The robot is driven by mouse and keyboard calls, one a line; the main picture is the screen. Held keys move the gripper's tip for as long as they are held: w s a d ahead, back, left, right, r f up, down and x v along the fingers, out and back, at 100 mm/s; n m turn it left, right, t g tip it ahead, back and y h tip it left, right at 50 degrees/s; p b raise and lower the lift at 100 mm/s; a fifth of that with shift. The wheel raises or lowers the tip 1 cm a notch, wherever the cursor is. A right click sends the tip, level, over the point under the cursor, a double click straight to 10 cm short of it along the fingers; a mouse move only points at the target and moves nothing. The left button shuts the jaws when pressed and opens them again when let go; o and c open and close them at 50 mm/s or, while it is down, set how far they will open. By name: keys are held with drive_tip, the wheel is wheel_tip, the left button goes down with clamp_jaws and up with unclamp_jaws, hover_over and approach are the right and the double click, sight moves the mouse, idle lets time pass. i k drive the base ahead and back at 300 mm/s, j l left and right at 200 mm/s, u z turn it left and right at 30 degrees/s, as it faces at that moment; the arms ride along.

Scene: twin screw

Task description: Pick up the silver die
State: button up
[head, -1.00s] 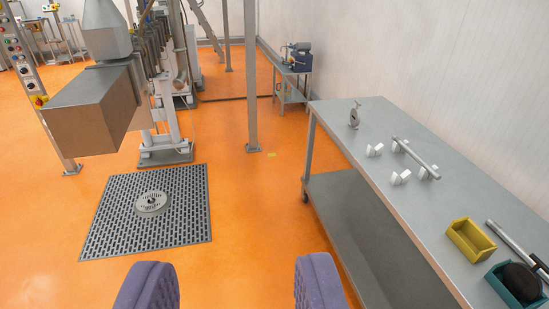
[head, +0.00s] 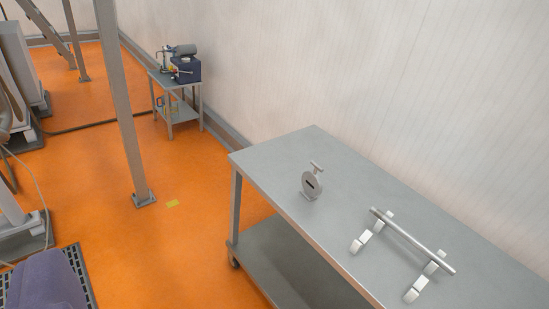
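The silver die (head: 311,186) is a round grey metal disc with a dark slot in its middle and a short T-shaped handle at its top. It stands upright on the near-left part of the grey metal table (head: 290,150). My gripper is apart from the die.
A long metal bar (head: 412,241) lies across white blocks on the table, right of the die. A lower shelf (head: 290,270) is under the table. A post (head: 122,100) stands on the orange floor at left. A small table (head: 175,95) with a blue machine stands behind.

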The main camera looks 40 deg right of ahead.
sight(312, 184)
drive_tip(key=i+j+z, duration=0.1)
drive_tip(key=i, duration=1)
drive_tip(key=i+z, duration=0.25)
drive_tip(key=z, duration=0.15)
drive_tip(key=i+z, duration=0.55)
drive_tip(key=z, duration=0.2)
drive_tip(key=i+z, duration=0.3)
drive_tip(key=z, duration=0.2)
drive_tip(key=i+z, duration=0.3)
drive_tip(key=z, duration=0.2)
